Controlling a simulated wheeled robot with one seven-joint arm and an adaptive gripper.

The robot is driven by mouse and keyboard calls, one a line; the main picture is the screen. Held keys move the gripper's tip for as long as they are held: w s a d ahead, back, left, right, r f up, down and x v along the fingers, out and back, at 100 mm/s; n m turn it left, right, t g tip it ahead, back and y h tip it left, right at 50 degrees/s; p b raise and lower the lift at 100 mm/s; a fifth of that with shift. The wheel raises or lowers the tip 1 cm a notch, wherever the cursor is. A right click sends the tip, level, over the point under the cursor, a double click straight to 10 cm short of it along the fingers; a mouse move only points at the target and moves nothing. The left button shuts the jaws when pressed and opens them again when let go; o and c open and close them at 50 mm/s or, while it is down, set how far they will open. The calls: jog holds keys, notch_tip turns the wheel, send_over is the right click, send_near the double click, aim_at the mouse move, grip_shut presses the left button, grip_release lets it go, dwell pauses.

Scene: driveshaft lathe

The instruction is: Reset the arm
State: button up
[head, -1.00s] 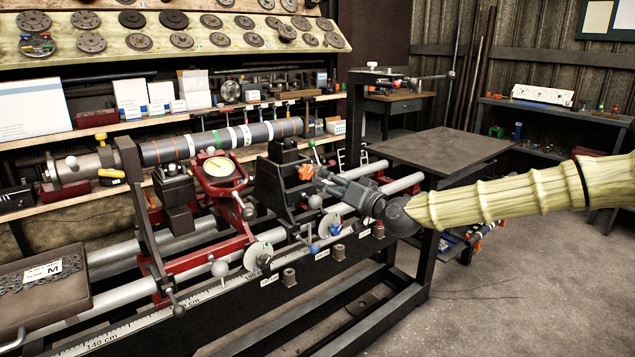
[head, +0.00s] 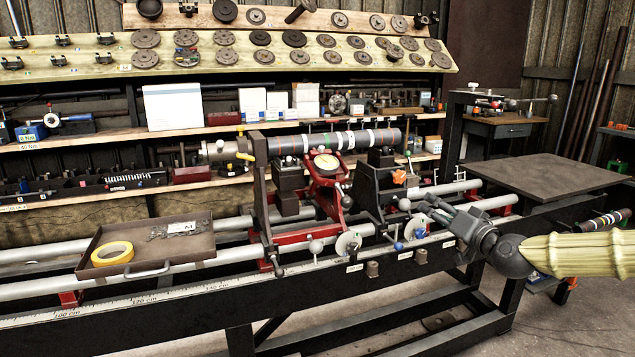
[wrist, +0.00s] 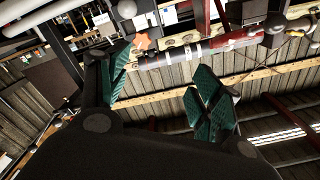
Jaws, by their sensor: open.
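My gripper (head: 432,212) is in the head view at the right, in front of the lathe's rails and close to the orange star knob (head: 399,177). My arm reaches in from the right edge. In the wrist view, the two green-padded fingers (wrist: 160,88) are spread apart with nothing between them. The striped driveshaft (head: 330,142) lies level in the lathe supports behind my gripper, and it also shows beyond the fingers in the wrist view (wrist: 185,52).
A tray (head: 100,240) with a yellow tape roll (head: 112,252) and small parts sits on the rails at left. Small handwheels (head: 348,243) stick out at the lathe's front. A dark flat table (head: 550,182) stands at right. Open floor (head: 560,325) lies at the lower right.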

jog(key=s+a+f+g, duration=0.3)
jog(key=s+a+f, duration=0.15)
jog(key=f, duration=0.65)
jog(key=s+a+f+g+h, duration=0.15)
jog(key=s+a+f, duration=0.3)
jog(key=f, duration=0.65)
jog(key=s+a+f+g+y, duration=0.1)
jog(key=s+a+f+g, duration=0.3)
jog(key=f, duration=0.7)
jog(key=s+f+n+g+h, duration=0.1)
jog(key=s+f+g+h, duration=0.1)
jog(key=s+f, duration=0.85)
jog(key=s+d+f+g+h, duration=0.15)
jog(key=s+f, duration=0.25)
jog(key=s, duration=0.6)
jog(key=s+d+f+n+g+h, duration=0.1)
jog(key=s+d+f+g, duration=0.2)
jog(key=s, duration=0.7)
jog(key=s+d+f+g+h, duration=0.15)
jog(key=s+f, duration=0.35)
jog(key=s, duration=0.6)
notch_tip(320, 180, up, 12)
jog(key=p, duration=1.3)
jog(key=shift+w+a+r, duration=0.25)
jog(key=shift+w+a, duration=0.1)
jog(key=shift+a, duration=0.1)
jog(key=shift+g, duration=0.25)
jog(key=shift+c, duration=0.2)
